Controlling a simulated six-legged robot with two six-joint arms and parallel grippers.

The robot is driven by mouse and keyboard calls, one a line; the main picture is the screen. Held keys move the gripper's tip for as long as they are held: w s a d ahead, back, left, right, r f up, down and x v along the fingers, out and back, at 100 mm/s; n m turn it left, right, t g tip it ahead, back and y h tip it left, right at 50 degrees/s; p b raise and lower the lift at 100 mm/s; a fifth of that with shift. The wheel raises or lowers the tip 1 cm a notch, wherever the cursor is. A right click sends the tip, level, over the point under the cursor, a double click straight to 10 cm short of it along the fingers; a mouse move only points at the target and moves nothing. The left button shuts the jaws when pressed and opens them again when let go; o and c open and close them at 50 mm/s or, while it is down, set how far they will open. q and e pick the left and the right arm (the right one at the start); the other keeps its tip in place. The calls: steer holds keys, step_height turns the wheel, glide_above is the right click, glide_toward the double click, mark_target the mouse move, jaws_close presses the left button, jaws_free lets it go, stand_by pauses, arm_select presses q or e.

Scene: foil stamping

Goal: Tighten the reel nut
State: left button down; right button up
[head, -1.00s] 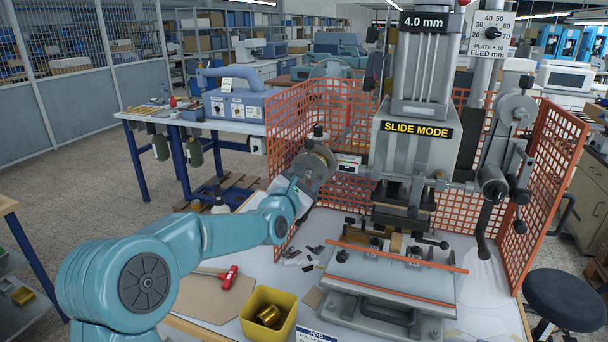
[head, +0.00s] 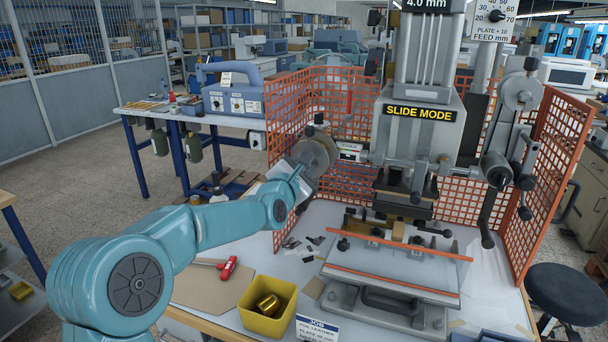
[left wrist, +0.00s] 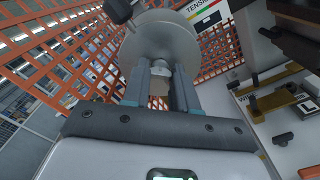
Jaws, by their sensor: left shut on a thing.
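The grey round reel (head: 316,152) stands left of the press in the head view, in front of the orange mesh. Its disc fills the top middle of the left wrist view (left wrist: 165,42). A small pale nut (left wrist: 160,72) shows at the disc's lower edge. My left gripper (left wrist: 161,78) has one finger on each side of this nut and is shut on it. In the head view my left gripper (head: 300,182) is at the reel's near lower side, and its fingertips are hard to make out. My right gripper is in neither view.
Orange mesh guards (head: 292,118) stand close behind and beside the reel. The press (head: 418,135) is to the right, above its work table (head: 390,275). A black knob (left wrist: 118,10) sticks out at the reel.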

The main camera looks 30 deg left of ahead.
arm_select(q)
steer(key=shift+f+m+b, duration=0.1)
steer(key=shift+m+b, duration=1.2)
steer(key=shift+m, duration=11.9)
steer(key=c, duration=0.9)
jaws_free()
